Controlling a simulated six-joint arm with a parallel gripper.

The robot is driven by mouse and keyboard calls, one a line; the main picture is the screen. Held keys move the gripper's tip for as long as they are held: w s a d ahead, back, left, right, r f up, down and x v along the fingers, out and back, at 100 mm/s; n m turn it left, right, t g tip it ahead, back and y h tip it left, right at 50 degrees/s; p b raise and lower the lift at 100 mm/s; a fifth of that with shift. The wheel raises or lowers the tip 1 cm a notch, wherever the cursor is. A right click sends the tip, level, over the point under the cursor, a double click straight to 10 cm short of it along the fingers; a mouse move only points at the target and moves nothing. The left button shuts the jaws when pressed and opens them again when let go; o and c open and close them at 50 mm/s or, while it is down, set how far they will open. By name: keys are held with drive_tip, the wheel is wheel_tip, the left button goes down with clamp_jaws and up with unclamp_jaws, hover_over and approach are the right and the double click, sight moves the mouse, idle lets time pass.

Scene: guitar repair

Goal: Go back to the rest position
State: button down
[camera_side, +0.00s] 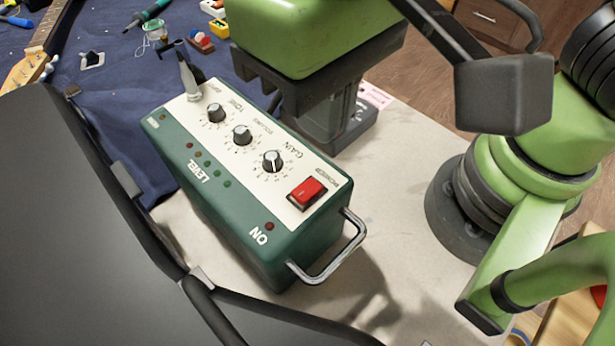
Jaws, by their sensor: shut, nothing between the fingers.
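My gripper (338,135) is at the top middle of the side view, under a rounded green housing with a dark grey lower part. It points down, and its dark fingers look shut with nothing held between them. It is behind and to the right of the green control box (215,185). The picture does not make clear whether its tips are above the pale work surface or touch it. The top of the housing is cut off by the frame.
The control box has knobs, a red switch (307,193) and a metal handle (328,252). Small tools lie on blue cloth (110,60) at upper left. A dark case-like object (60,220) fills the left.

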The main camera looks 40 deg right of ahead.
drive_tip(key=d+r+m+t+y, duration=0.1)
drive_tip(key=d+r+m+t, duration=0.1)
drive_tip(key=d, duration=0.7)
drive_tip(key=s+d+r+m+t+y, duration=0.1)
drive_tip(key=d+r+m+t, duration=0.1)
drive_tip(key=d+r+t, duration=0.3)
drive_tip(key=d+r, duration=0.1)
drive_tip(key=d, duration=0.3)
drive_tip(key=shift+d+r, duration=0.2)
drive_tip(key=shift+r, duration=0.05)
